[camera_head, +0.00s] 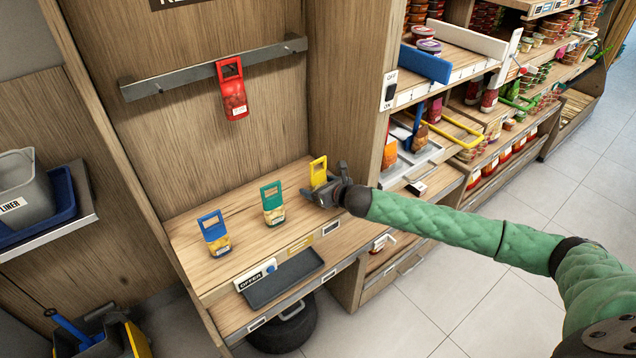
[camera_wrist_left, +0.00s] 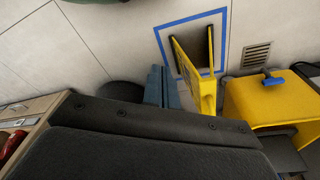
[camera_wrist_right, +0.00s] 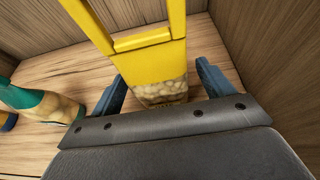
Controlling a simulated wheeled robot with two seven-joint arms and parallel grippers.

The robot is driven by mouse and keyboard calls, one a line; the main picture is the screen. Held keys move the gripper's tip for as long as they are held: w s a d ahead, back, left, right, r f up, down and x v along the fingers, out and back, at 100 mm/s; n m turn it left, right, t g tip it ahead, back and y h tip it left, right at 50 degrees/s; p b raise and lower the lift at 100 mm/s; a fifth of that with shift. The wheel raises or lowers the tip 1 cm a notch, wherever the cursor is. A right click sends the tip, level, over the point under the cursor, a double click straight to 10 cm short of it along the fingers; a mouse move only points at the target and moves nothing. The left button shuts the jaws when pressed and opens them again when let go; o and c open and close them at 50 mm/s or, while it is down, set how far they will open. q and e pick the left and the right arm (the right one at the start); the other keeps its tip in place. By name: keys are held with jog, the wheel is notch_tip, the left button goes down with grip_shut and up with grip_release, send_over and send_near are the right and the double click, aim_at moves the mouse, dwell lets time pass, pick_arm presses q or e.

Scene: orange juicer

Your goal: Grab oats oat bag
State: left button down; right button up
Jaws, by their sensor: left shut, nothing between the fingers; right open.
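A yellow bag (camera_head: 318,172) with a looped handle stands on the wooden shelf at its right end. In the right wrist view the yellow bag (camera_wrist_right: 152,68) shows a clear window with pale, lumpy contents. No readable label shows on it. My right gripper (camera_head: 322,190) is at this bag. In the right wrist view its open fingers (camera_wrist_right: 162,85) stand on either side of the bag's lower part, with gaps visible. My left gripper (camera_wrist_left: 160,86) is shut and empty, over the floor area, and is outside the head view.
A green bag (camera_head: 273,203) and a blue bag (camera_head: 215,233) stand left of the yellow one. A red bag (camera_head: 232,90) hangs on a rail (camera_head: 160,84) above. The wooden side wall (camera_head: 352,110) is close on the right. A yellow stand (camera_wrist_left: 196,75) shows near my left gripper.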

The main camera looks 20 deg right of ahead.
jog(key=shift+x, duration=1.1)
pick_arm(q)
jog(key=shift+s+a+f, duration=0.15)
jog(key=shift+a+f, duration=0.05)
jog(key=shift+f, duration=0.85)
pick_arm(e)
jog(key=c, duration=1.1)
jog(key=shift+r, duration=0.1)
